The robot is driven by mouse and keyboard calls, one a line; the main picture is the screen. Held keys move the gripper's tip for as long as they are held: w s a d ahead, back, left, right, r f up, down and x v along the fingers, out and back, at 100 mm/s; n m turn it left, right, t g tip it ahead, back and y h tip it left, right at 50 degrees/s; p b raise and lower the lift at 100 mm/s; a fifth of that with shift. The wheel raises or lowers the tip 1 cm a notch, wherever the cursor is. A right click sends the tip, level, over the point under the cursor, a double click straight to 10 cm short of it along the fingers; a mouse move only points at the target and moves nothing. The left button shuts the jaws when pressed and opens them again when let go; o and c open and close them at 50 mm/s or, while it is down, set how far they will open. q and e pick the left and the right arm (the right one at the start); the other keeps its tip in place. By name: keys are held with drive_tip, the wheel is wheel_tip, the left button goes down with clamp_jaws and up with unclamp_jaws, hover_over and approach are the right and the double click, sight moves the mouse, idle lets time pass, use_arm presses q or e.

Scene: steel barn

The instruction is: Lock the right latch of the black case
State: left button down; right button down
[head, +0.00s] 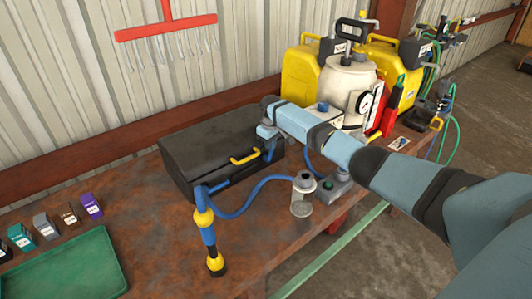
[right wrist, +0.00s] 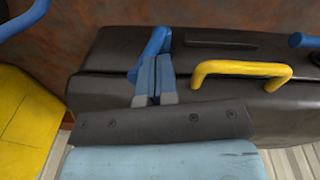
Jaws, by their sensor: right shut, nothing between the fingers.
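The black case (head: 205,140) lies closed on the rusty bench, with a yellow handle (head: 245,158) on its front. Its right latch (right wrist: 156,42) is blue; in the wrist view it is right by my fingertips and partly hidden by them. The left latch (head: 219,183) is also blue, on the other side of the handle, and cut by the edge of the wrist view (right wrist: 305,40). My right gripper (head: 266,131) is shut and empty at the case's right end. Its fingers (right wrist: 154,78) appear to touch the right latch. My left gripper is out of view.
A blue hose (head: 245,205), a yellow-and-blue tool (head: 209,238) and a grey metal canister (head: 302,195) are in front of the case. Yellow cans (head: 312,75) and a cream tank (head: 345,85) stand behind my right arm. A green tray (head: 70,265) lies at left.

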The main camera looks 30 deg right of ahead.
drive_tip(key=shift+d+f+y, duration=0.1)
drive_tip(key=shift+d+y, duration=0.3)
drive_tip(key=shift+y, duration=0.1)
drive_tip(key=shift+w+d+f+y+b, duration=0.15)
drive_tip(key=shift+y+b, duration=0.25)
drive_tip(key=shift+b, duration=0.2)
drive_tip(key=shift+w+d+f+y+b, duration=0.1)
drive_tip(key=shift+w+d+y+b, duration=0.05)
drive_tip(key=shift+d+y+b, duration=0.25)
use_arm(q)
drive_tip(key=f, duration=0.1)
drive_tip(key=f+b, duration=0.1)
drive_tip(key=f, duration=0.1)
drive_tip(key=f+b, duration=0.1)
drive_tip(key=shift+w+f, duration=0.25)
use_arm(e)
drive_tip(key=shift+d+f+y, duration=0.2)
drive_tip(key=shift+d+y, duration=0.5)
drive_tip(key=shift+d, duration=0.4)
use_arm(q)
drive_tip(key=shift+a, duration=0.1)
use_arm(e)
drive_tip(key=shift+r, duration=0.1)
use_arm(q)
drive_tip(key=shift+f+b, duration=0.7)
drive_tip(key=shift+b, duration=0.2)
use_arm(e)
wheel_tip(320, 180, up, 20)
